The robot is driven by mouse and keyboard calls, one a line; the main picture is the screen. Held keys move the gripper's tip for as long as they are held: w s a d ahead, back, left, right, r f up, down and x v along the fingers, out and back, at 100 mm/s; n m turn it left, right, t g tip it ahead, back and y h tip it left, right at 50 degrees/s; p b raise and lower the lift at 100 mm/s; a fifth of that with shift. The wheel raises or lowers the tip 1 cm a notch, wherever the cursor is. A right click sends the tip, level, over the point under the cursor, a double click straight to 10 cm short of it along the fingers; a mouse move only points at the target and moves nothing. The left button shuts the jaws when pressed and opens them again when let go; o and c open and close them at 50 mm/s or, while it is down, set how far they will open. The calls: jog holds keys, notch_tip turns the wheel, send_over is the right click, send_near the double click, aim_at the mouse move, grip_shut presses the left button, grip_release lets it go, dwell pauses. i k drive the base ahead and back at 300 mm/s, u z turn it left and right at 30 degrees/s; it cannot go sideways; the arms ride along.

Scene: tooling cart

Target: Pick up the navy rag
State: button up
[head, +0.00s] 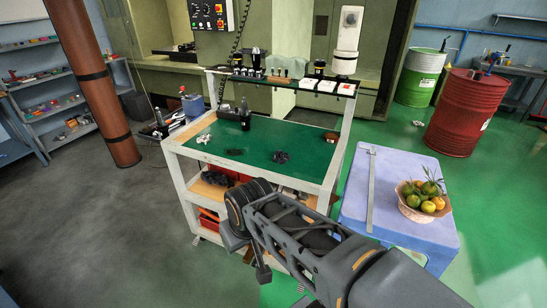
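A small crumpled dark item (281,157), which looks like the navy rag, lies on the green top of the tooling cart (235,152), right of its middle. It is too small to be sure of its colour. My arm reaches in from the lower right, in front of the cart. My gripper (263,272) seems to hang below the arm's far end, low in front of the cart and well apart from the dark item. Its fingers are too unclear to show whether they are open or shut.
A dark cup (245,119) and a pale item (204,138) stand left on the cart top. A raised rack (285,82) runs along its back. A lilac table (400,228) with a fruit bowl (409,207) stands right. Floor (110,230) at left is clear.

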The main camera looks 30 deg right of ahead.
aim_at(282, 158)
jog(key=u, duration=0.4)
jog(key=k, duration=0.5)
jog(key=u, duration=0.55)
jog(key=i, duration=1.3)
jog(key=z, duration=1.4)
jog(key=i, duration=1)
jog(key=z, duration=1)
